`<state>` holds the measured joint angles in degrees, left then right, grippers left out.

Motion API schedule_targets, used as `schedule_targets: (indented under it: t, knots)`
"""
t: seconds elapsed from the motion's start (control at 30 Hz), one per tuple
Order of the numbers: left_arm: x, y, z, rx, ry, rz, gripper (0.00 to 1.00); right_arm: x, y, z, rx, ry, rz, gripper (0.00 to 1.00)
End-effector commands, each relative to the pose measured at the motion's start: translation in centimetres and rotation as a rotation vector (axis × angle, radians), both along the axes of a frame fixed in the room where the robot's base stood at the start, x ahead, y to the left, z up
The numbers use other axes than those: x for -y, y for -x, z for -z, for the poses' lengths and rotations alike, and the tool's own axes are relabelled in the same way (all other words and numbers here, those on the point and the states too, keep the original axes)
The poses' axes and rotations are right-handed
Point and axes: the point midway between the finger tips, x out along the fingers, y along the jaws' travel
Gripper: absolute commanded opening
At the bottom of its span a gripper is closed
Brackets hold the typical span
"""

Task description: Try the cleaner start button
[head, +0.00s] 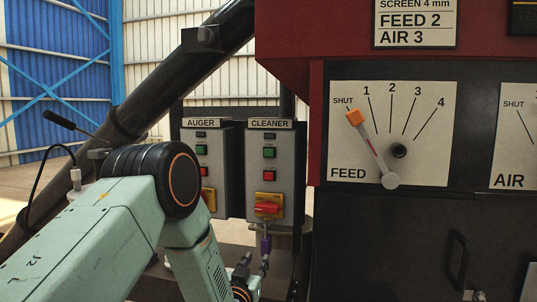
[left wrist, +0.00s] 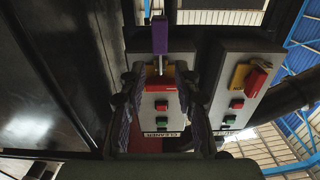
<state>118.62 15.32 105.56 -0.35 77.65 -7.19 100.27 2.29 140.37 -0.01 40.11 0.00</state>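The grey CLEANER box (head: 284,190) carries a green button (head: 269,152), a red button (head: 269,175) below it and a red rotary handle (head: 267,208) on a yellow plate, lying about level. A purple padlock (head: 266,244) hangs below the handle. My left gripper (head: 254,266) is low in front of the box, below the buttons. In the left wrist view, which is upside down, my left gripper (left wrist: 160,74) is open, its fingers apart on either side of the handle, the padlock (left wrist: 160,36) and the green button (left wrist: 161,121). Contact cannot be told. My right gripper does not show.
The similar AUGER box (head: 200,148) stands just left, partly behind my left arm. A dark sloping pipe (head: 160,85) runs behind. The dark machine body with the FEED dial (head: 418,120) and AIR dial (head: 515,150) is close on the right.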

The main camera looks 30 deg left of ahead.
Motion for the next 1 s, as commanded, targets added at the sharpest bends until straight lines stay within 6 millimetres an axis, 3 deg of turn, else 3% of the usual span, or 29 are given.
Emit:
schedule_targets:
  t: [0.33,1.0]
  knots:
    - [0.00,0.00,0.00,0.000,0.000,0.000,0.00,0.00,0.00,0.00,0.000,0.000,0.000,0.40]
    - [0.00,0.00,0.00,0.000,0.000,0.000,0.00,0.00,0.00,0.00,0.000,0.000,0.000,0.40]
